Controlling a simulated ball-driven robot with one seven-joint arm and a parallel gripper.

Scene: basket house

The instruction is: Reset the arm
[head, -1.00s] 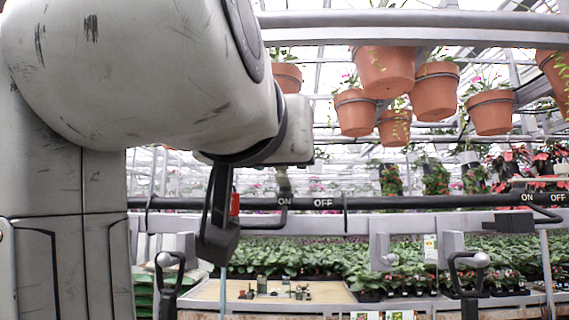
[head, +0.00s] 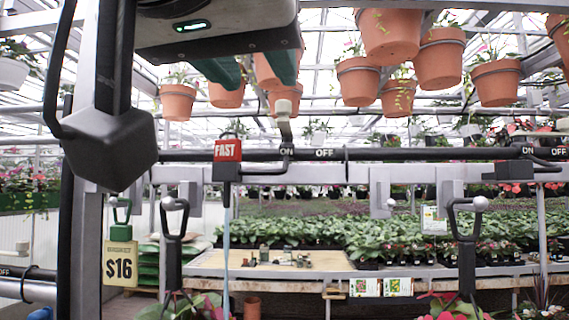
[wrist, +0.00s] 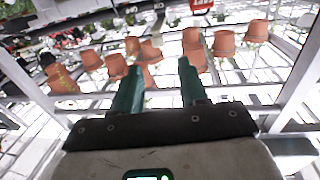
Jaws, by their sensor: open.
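My gripper (head: 263,82) hangs in from the top of the head view, left of centre. Its two green fingers are spread apart, with hanging terracotta pots seen behind and beside them. In the wrist view my gripper (wrist: 160,66) shows both green fingers apart with nothing between them but the distant background of pots and greenhouse frame. My gripper holds nothing. The rest of my arm is mostly out of view.
Hanging pots (head: 391,35) fill the upper right. A dark rail (head: 400,154) with ON/OFF labels crosses the view, with a red FAST sign (head: 228,150). A $16 sign (head: 119,262) is at lower left. A wooden bench (head: 262,264) and leafy plants lie beyond.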

